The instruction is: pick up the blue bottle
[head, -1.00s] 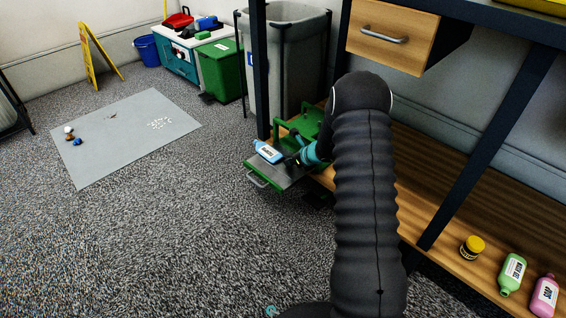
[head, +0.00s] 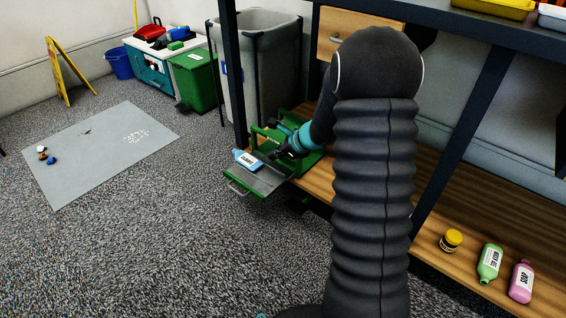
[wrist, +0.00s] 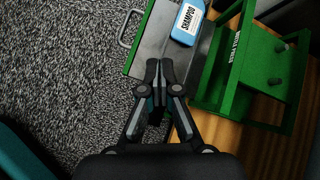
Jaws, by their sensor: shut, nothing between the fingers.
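The blue bottle (head: 247,160), with a white label, lies on the dark grey plate (head: 267,182) of a green-framed rack (head: 305,163) at the shelf's left end. In the head view my gripper (head: 274,156) is just right of the bottle, small and partly dark against the rack.
The rack's green uprights stand right of the plate. A yellow-lidded jar (head: 451,241), a green bottle (head: 489,263) and a pink bottle (head: 521,282) are on the wooden lower shelf. A dark table leg (head: 235,80) rises behind the plate.

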